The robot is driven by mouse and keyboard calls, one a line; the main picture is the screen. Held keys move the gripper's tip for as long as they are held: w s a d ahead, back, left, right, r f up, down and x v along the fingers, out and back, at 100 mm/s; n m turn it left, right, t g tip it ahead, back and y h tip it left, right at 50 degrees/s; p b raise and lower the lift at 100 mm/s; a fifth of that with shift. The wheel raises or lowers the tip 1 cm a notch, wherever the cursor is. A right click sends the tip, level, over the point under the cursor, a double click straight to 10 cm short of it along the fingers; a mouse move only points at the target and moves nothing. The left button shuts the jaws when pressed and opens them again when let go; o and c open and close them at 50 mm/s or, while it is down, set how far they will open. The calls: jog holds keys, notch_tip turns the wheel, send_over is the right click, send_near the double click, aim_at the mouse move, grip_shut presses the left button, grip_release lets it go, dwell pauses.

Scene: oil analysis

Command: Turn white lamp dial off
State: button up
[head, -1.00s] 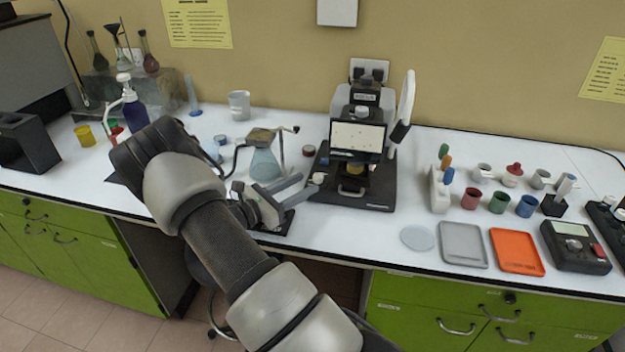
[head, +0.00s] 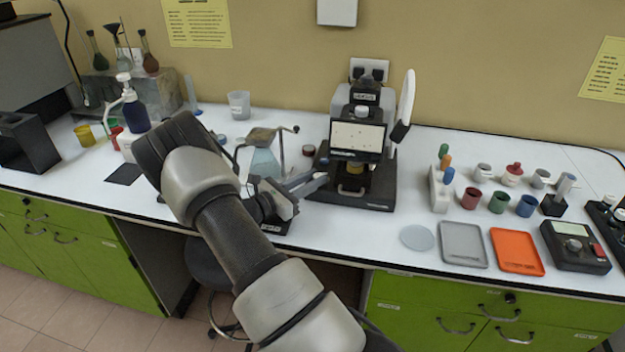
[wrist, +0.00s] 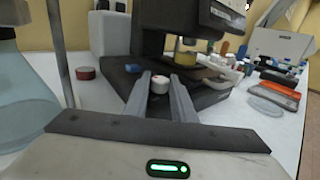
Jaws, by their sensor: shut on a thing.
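The white lamp dial (wrist: 160,84) is a small white round knob on the left side of the dark microscope base (wrist: 208,96). In the wrist view it sits between the two grey fingertips of my gripper (wrist: 161,77), which is shut on it. In the head view my gripper (head: 321,179) reaches from the left to the base's left side, and its fingers mostly hide the dial. The microscope (head: 358,135) stands upright with a lit screen. The dial's markings cannot be made out.
A glass flask (head: 264,163) on a stand is close to my gripper's left side. A small red-lidded tin (head: 309,151) lies behind the fingers. Cups, a grey tray (head: 463,246) and an orange tray (head: 516,251) stand to the right.

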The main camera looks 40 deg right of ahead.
jog(key=shift+s+r+n+t+y+p, duration=0.1)
jog(key=shift+n+t+y+p, duration=0.1)
jog(key=shift+n+t, duration=0.35)
jog(key=shift+s+f+n+t+y+p, duration=0.1)
jog(key=shift+n+t+p, duration=0.2)
jog(key=shift+t, duration=0.5)
jog(key=shift+s+r+n+t+y+p, duration=0.1)
jog(key=shift+n+t+p, duration=0.05)
jog(key=shift+n+t, duration=0.4)
jog(key=n+t, duration=0.1)
jog(key=n+t+y+p, duration=0.1)
jog(key=t, duration=0.1)
jog(key=n+t+y+p, duration=0.1)
jog(key=t, duration=0.1)
jog(key=shift+s+d, duration=0.25)
jog(key=shift+s, duration=0.1)
jog(key=shift+s+d+n+t+y+p, duration=0.1)
jog(key=shift+d+n+t+y+p, duration=0.05)
jog(key=shift+n+t+y+p, duration=0.95)
jog(key=shift+s+d+n+t+y+p, duration=0.1)
jog(key=shift+n+t+y+p, duration=0.65)
jog(key=shift+n+t+y, duration=0.6)
jog(key=shift+y, duration=0.35)
jog(key=o, duration=1.1)
jog(key=shift+c, duration=0.2)
jog(key=shift+d, duration=0.1)
